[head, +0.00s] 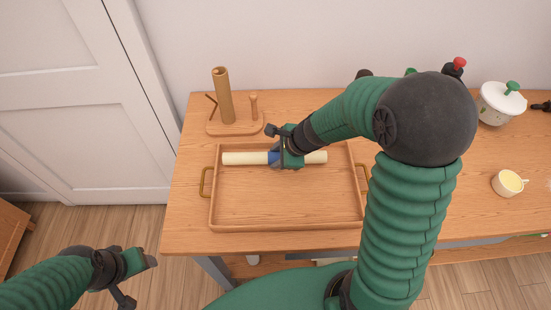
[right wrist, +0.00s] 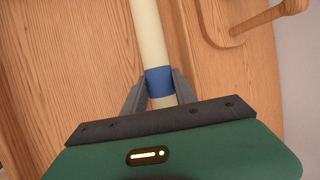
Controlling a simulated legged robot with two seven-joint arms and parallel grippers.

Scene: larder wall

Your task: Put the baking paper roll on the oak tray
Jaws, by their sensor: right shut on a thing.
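The baking paper roll (head: 245,158) is a long cream cylinder with a blue band. It lies level, left to right, across the back part of the oak tray (head: 290,227). Whether it rests on the tray or hangs just above it I cannot tell. My right gripper (head: 275,154) is shut on the roll at its blue band; the right wrist view shows a finger on each side of the band (right wrist: 159,82). The tray has raised rims and a brass handle at each short side. My left gripper (head: 139,280) is open and empty, low at the left, away from the table.
A wooden stand (head: 235,125) with an upright brown tube (head: 222,95) is just behind the tray. The tray's front half is clear.

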